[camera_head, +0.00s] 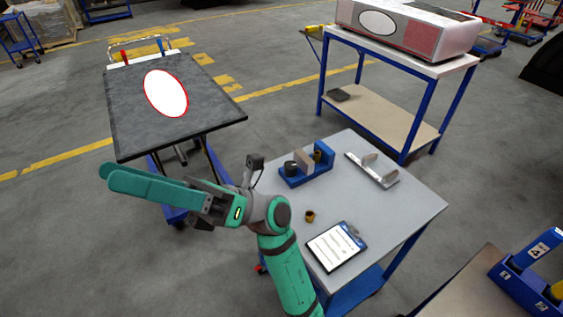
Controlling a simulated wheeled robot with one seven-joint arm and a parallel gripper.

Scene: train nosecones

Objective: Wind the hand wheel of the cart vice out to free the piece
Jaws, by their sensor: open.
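The blue cart vice (307,177) stands on the back left of the grey cart top. A beige plate-like piece (303,158) stands upright in its middle. A dark round part (291,168), which looks like the hand wheel, is at its left end. A small brass-coloured part shows near its right end. My gripper (108,177) is open and empty, with long green fingers pointing left. It is well to the left of the vice, in front of the dark-topped table, and apart from both. My wrist is between it and the vice.
The cart top (408,211) also holds a metal bracket (373,170), a small brass cup (309,216) and a clipboard (336,246). A dark-topped table (122,130) with a white oval stands left. A blue-framed bench (379,105) stands behind. A blue bin rack (520,290) is front right.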

